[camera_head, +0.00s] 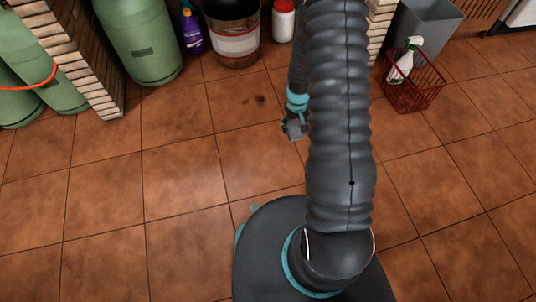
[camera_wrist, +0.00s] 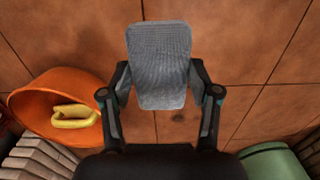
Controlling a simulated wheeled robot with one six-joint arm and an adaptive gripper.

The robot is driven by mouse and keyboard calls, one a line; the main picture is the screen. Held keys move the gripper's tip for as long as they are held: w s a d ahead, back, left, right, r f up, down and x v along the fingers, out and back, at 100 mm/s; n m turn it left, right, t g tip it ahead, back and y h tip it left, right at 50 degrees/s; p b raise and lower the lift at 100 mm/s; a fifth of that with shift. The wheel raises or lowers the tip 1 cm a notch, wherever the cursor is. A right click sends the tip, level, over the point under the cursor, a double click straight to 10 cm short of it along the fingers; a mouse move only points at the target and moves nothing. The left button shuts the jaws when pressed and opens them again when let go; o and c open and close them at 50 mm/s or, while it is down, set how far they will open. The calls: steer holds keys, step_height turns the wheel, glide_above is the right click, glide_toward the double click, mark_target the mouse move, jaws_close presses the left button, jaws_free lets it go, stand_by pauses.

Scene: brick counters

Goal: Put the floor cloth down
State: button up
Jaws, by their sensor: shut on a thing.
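The floor cloth (camera_wrist: 158,60) is a grey, woven, roughly rectangular piece in the wrist view. My gripper (camera_wrist: 160,78) is shut on it, with one finger at each side edge. The cloth appears flat and spread across the fingers, over the tiled floor (camera_wrist: 240,50). I cannot tell its height above the floor.
An orange tub (camera_wrist: 28,106) with a yellow object (camera_wrist: 75,117) is at left in the wrist view. A dark stain (camera_head: 260,99) marks the tiles. Green gas cylinders (camera_head: 140,40), a metal bucket (camera_head: 236,45) and a red basket (camera_head: 412,90) stand around. The left foreground floor is clear.

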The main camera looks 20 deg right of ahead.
mark_target(299, 130)
steer(key=s+f, duration=0.1)
steer(key=s+d+f, duration=0.1)
steer(key=f, duration=0.1)
steer(key=shift+d+f, duration=0.2)
steer(key=shift+f, duration=0.1)
steer(key=a+f, duration=0.2)
steer(key=a, duration=0.1)
steer(key=w+a+f, duration=0.1)
steer(key=a+f, duration=0.1)
steer(key=a, duration=0.2)
steer(key=a+f+b, duration=0.1)
steer(key=a+f, duration=0.2)
steer(key=a, duration=0.1)
steer(key=shift+w+a, duration=0.1)
steer(key=shift+w, duration=0.1)
steer(key=shift+f, duration=1.95)
steer(key=shift+b, duration=0.3)
steer(key=shift+f, duration=0.15)
steer(key=o, duration=1)
